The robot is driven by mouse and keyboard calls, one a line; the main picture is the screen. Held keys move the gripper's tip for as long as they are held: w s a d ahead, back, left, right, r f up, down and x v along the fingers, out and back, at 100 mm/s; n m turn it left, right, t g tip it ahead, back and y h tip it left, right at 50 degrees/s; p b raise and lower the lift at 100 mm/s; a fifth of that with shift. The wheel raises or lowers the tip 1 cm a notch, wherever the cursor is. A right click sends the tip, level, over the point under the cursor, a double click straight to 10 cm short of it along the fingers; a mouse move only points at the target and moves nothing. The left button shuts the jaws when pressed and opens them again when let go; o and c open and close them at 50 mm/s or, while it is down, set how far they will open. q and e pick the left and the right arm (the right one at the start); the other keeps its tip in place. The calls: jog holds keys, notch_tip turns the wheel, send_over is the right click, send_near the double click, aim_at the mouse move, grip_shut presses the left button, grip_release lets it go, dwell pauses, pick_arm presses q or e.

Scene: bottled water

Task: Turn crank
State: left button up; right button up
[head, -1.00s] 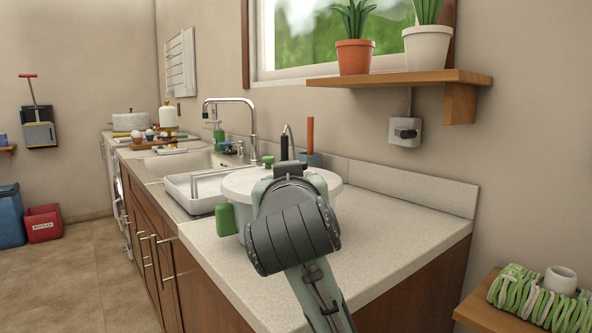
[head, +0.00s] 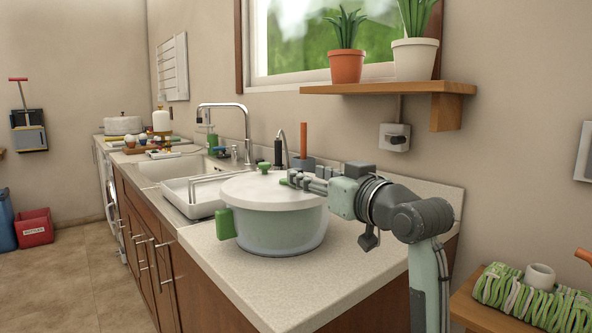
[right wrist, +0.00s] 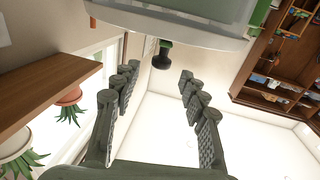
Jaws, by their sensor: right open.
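I cannot make out a crank for certain. An orange handle-like piece (head: 584,255) is cut off by the right edge of the head view; what it belongs to is hidden. My right gripper (head: 291,180) reaches left over the lidded pot (head: 280,230), its fingertips close to the lid's green knob (head: 264,168). In the right wrist view the open, empty fingers (right wrist: 158,82) point toward the dark green knob (right wrist: 162,57), which appears between and beyond them. Whether they touch the lid I cannot tell. My left gripper is not in view.
The pot stands on the pale counter (head: 285,285) beside a dish rack (head: 190,196). A wooden shelf (head: 385,89) with two potted plants is above. A small table at lower right holds a green-white striped item (head: 525,295).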

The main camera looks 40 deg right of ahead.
aim_at(296, 169)
jog(key=w, duration=0.5)
jog(key=shift+d, duration=0.15)
jog(key=shift+w, duration=0.3)
jog(key=c, duration=0.9)
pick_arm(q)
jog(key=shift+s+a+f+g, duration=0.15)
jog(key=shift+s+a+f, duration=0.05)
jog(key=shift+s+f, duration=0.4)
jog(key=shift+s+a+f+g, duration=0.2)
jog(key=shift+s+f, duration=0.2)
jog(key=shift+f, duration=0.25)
pick_arm(e)
grip_shut()
